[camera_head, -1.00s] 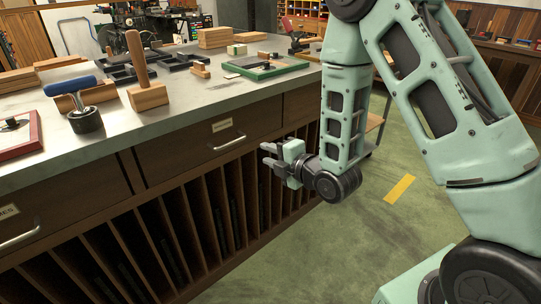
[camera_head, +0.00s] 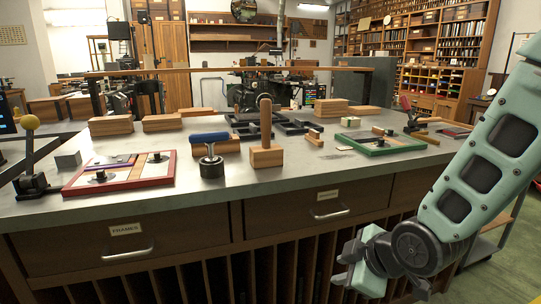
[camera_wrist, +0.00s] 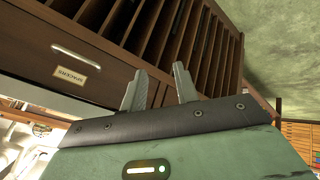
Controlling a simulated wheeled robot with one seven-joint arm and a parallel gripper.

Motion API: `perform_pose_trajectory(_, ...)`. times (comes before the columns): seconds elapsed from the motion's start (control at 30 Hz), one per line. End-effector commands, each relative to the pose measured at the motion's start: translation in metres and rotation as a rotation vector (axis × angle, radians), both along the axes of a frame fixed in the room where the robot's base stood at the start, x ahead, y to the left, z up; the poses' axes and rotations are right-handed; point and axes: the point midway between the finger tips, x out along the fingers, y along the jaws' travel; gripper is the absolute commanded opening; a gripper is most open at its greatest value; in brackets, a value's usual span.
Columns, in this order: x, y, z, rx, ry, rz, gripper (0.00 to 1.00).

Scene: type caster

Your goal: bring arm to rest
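My gripper (camera_head: 346,268) hangs low at the right of the head view, in front of the cabinet's slotted shelves and below the worktop. In the wrist view its two grey fingers (camera_wrist: 158,88) stand apart with nothing between them. My green arm comes down from the right edge of the head view to the gripper. The wrist view shows the dark wooden slots and a drawer labelled SPACERS (camera_wrist: 70,75) beyond the fingers.
The worktop (camera_head: 330,165) carries a red-framed tray (camera_head: 75,187), a blue-handled roller (camera_head: 211,168), a wooden mallet (camera_head: 267,156) and a green-framed tray (camera_head: 372,151). Drawer handles (camera_head: 127,254) stick out of the cabinet front. Green floor is open at right.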

Motion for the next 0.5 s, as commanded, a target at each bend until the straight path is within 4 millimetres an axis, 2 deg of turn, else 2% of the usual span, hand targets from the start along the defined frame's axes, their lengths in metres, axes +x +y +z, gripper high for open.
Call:
perform_pose_trajectory(0.07, -0.032, 0.011, 0.010, 0.019, 0.130, -0.063, 0.30)
perform_pose_trajectory(0.2, -0.089, 0.018, 0.023, 0.013, 0.351, -0.201, 0.30)
perform_pose_trajectory(0.5, -0.187, 0.010, 0.049, -0.083, 0.636, -0.453, 0.30)
